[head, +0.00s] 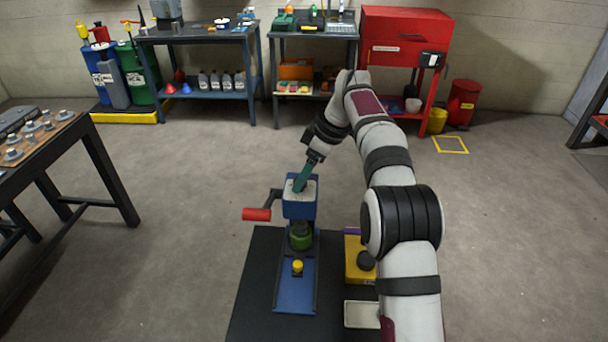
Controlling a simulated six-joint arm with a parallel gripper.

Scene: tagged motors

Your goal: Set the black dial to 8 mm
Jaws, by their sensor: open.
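The black dial (366,261) appears to be the dark round piece on a yellow box (358,274), close beside my arm. No scale or reading on it can be made out. A blue machine (300,208) with a pale top plate and a red-handled crank (257,214) stands left of it. My gripper (301,187), with teal fingers, points down at the machine's pale top. It is open, but the fingers are small here, and I cannot tell whether they touch the plate. It is up and left of the dial, apart from it.
A green cylinder (300,236) and a yellow knob (297,266) sit on the machine's lower part. A pale tray (361,314) lies at the right of the black bench top (250,295). A table with metal parts (38,140) stands left. Open floor surrounds the bench.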

